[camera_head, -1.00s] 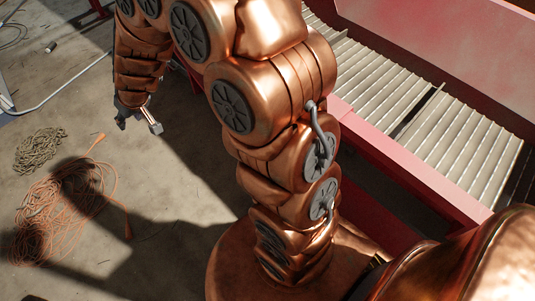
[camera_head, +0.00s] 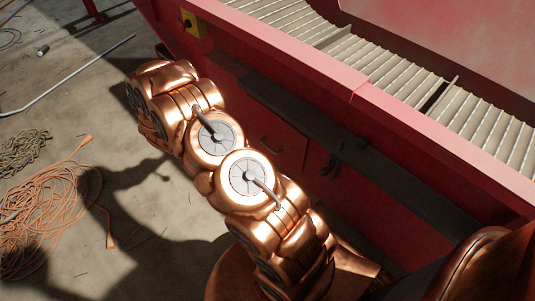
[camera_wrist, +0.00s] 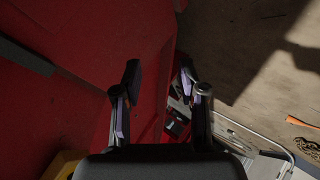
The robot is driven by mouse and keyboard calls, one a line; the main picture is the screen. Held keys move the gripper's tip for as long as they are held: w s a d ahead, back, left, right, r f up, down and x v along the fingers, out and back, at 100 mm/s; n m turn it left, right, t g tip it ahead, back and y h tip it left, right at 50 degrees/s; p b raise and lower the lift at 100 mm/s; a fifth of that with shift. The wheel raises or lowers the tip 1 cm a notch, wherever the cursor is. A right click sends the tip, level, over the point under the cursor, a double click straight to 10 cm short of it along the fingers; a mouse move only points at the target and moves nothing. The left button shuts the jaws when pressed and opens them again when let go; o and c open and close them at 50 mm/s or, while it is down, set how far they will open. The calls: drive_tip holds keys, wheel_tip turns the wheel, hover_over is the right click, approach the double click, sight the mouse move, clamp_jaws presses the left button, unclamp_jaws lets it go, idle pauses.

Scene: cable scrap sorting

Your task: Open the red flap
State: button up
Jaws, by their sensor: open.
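A red panel with a small dark handle (camera_head: 270,145) is set in the side of the red machine in the head view. It looks like the flap and lies closed, but I cannot be sure. My gripper (camera_wrist: 160,80) shows in the wrist view with its fingers apart and nothing between the tips. It faces the machine's red side (camera_wrist: 95,35), and a red edge runs behind the right finger. I cannot tell whether the fingers touch it. In the head view my gripper is hidden by my arm.
The red machine carries a ribbed conveyor (camera_head: 400,75) and a yellow switch box (camera_head: 193,24). A dark rail (camera_head: 300,118) runs along its side. An orange cable coil (camera_head: 45,205) and a grey pipe (camera_head: 75,75) lie on the floor.

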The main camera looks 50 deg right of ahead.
drive_tip(key=s+d+f+g+h+b, duration=0.2)
drive_tip(key=s+d+f+h+b, duration=0.2)
drive_tip(key=s+d+f, duration=0.45)
drive_tip(key=n+g+h+b, duration=0.1)
drive_tip(key=g+h+b, duration=0.2)
approach(267, 146)
drive_tip(key=d+f, duration=0.2)
drive_tip(key=shift+r+b+x, duration=0.2)
drive_tip(key=shift+b+x, duration=0.5)
drive_tip(key=shift+x, duration=1.25)
drive_tip(key=shift+r+b+x, duration=0.15)
drive_tip(key=shift+b+x, duration=0.55)
drive_tip(key=shift+x, duration=1.3)
drive_tip(key=shift+s, duration=0.1)
drive_tip(key=shift+c, duration=0.2)
clamp_jaws()
